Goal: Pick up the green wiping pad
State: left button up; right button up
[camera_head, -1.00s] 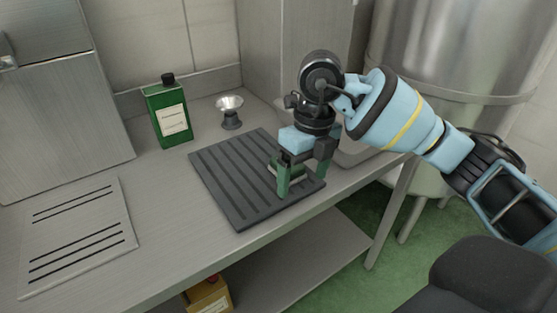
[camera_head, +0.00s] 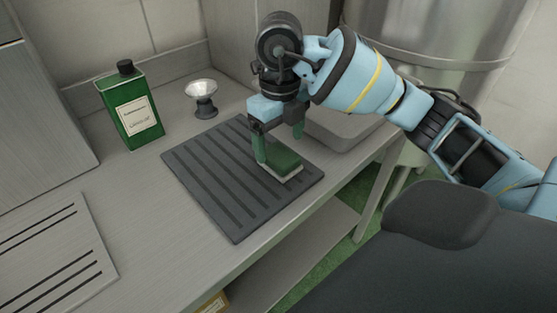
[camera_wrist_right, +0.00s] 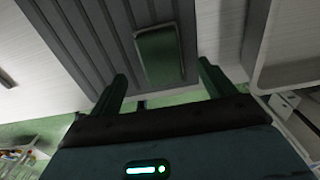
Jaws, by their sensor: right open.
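The green wiping pad (camera_head: 285,163), green on top with a paler lower edge, lies on the dark ribbed mat (camera_head: 205,170) near its right end. My right gripper (camera_head: 280,149) is open and empty. It points down at the pad, with its green fingers close to the pad's far side in the head view; one finger partly overlaps the pad's left edge there. In the right wrist view the pad (camera_wrist_right: 160,54) lies beyond and between the spread fingertips (camera_wrist_right: 162,76), with gaps on both sides. My left gripper is out of view.
A green bottle (camera_head: 132,112) and a small metal cup on a dark stand (camera_head: 203,98) stand behind the mat. A slotted plate (camera_head: 55,255) lies at the left. A grey basin (camera_head: 345,128) is at the right. The counter between plate and mat is clear.

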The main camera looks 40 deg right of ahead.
aim_at(280, 154)
jog(key=shift+w+d+f, duration=0.1)
jog(key=shift+f, duration=2.4)
jog(key=c, duration=1.1)
